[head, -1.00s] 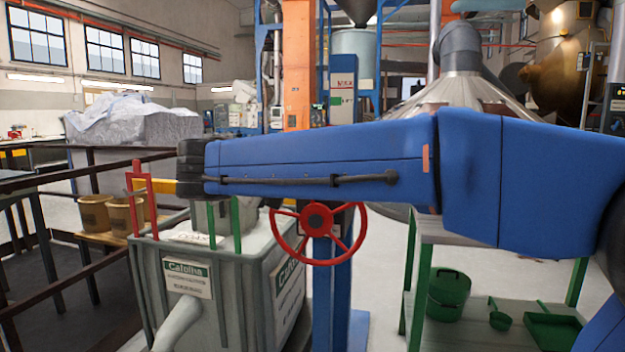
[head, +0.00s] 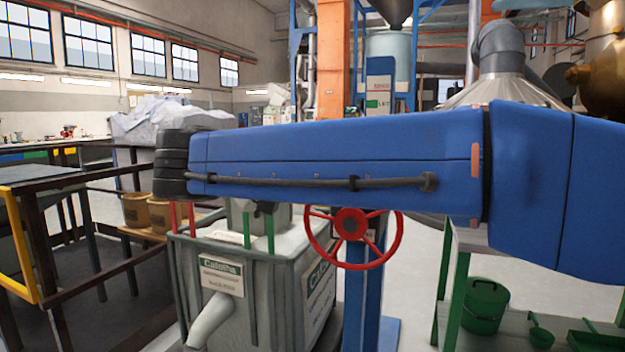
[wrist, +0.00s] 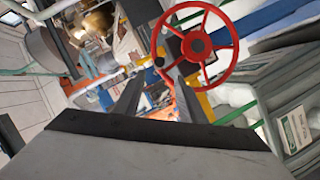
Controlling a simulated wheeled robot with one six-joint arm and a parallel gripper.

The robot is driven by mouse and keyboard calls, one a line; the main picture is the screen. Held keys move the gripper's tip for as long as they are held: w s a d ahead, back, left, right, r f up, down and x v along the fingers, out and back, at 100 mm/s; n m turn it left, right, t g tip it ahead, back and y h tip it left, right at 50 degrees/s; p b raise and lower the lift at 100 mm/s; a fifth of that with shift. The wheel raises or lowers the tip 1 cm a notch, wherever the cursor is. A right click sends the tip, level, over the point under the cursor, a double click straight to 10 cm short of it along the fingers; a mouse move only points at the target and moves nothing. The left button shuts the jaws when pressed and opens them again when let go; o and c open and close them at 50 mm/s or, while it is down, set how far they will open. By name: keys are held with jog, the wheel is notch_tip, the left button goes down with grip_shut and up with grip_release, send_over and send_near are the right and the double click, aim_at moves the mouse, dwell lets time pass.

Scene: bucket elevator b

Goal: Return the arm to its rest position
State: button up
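My blue arm (head: 330,160) stretches across the head view from the right edge to a black joint at its left end. My gripper is not visible in the head view. In the wrist view the two grey fingers of my gripper (wrist: 153,88) stand apart, with no object seen held between them. A red handwheel (head: 352,224) on a blue post is below the arm in the head view. It also shows large beyond the fingers in the wrist view (wrist: 198,45), where the scene looks tilted.
A grey-green machine box (head: 255,280) with a spout stands below the arm. Dark railings (head: 100,280) and a yellow frame (head: 22,250) are at left. A green shelf (head: 470,335) with a green bucket (head: 485,306) is at right. Some bare floor shows between post and shelf.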

jog(key=s+d+f+g+y, duration=0.25)
jog(key=d+f, duration=0.55)
jog(key=d, duration=0.4)
jog(key=s+d+f+g+y, duration=0.1)
jog(key=s+d+f+g, duration=0.25)
jog(key=d+f, duration=0.75)
jog(key=s+d+f+m+y, duration=0.2)
jog(key=s+d+f+y, duration=0.1)
jog(key=s+f, duration=0.5)
jog(key=s+d+f+m+g+y, duration=0.1)
jog(key=s+d+f+y, duration=0.2)
jog(key=s+f, duration=0.6)
jog(key=shift+d+m, duration=0.4)
jog(key=shift+d, duration=0.45)
